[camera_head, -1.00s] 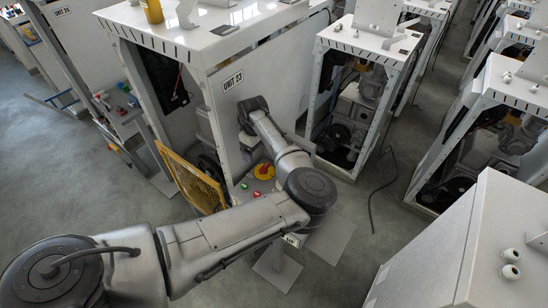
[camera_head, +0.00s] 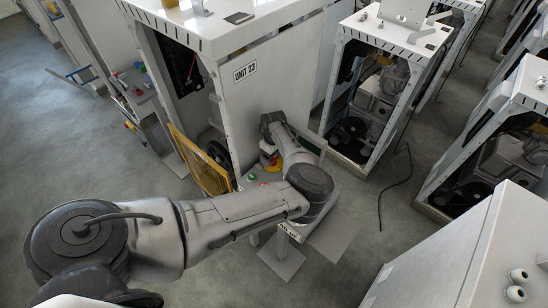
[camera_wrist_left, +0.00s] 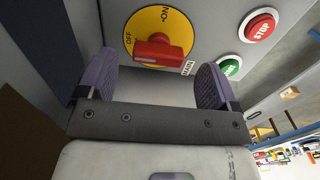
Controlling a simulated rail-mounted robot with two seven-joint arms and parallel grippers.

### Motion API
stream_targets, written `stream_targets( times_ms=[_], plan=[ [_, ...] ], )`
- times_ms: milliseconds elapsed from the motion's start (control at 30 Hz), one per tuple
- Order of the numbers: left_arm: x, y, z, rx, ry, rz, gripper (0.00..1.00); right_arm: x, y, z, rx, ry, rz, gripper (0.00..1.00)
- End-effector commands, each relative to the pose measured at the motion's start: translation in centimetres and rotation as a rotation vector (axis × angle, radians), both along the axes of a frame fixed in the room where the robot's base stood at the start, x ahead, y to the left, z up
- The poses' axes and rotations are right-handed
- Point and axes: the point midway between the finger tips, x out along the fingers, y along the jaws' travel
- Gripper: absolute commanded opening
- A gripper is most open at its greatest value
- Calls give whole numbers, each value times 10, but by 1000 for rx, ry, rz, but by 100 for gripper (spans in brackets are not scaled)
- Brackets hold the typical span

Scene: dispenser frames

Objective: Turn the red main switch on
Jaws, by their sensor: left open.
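The red main switch (camera_wrist_left: 160,48) is a red handle on a round yellow plate (camera_wrist_left: 172,22) marked OFF and ON, on a grey panel. In the left wrist view the handle lies across the picture, its left end near OFF. In the head view the switch (camera_head: 268,165) is mostly covered by my left gripper (camera_head: 267,151). In the wrist view my left gripper (camera_wrist_left: 156,66) is open, its two purple-padded fingers apart and empty. The handle appears just beyond the gap between the fingertips; I cannot tell whether they touch it. My right gripper is out of view.
A red STOP button (camera_wrist_left: 259,26) and a green button (camera_wrist_left: 230,66) sit right of the switch in the wrist view. A yellow mesh door (camera_head: 198,160) stands open beside the UNIT 23 cabinet (camera_head: 290,75). A loose cable (camera_head: 393,183) lies on the floor.

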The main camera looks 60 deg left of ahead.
Motion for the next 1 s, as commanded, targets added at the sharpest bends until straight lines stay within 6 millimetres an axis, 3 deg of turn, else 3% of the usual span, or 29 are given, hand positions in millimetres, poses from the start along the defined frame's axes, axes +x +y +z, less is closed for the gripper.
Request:
stream_targets(
  times_ms=[233,667,1000],
  plan=[
    [0,0,-22,1,0,-1,85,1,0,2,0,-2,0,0],
    [0,0,-27,0,0,0,85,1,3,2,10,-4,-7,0],
    [0,0,-27,0,-1,-1,53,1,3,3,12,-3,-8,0]
  ],
)
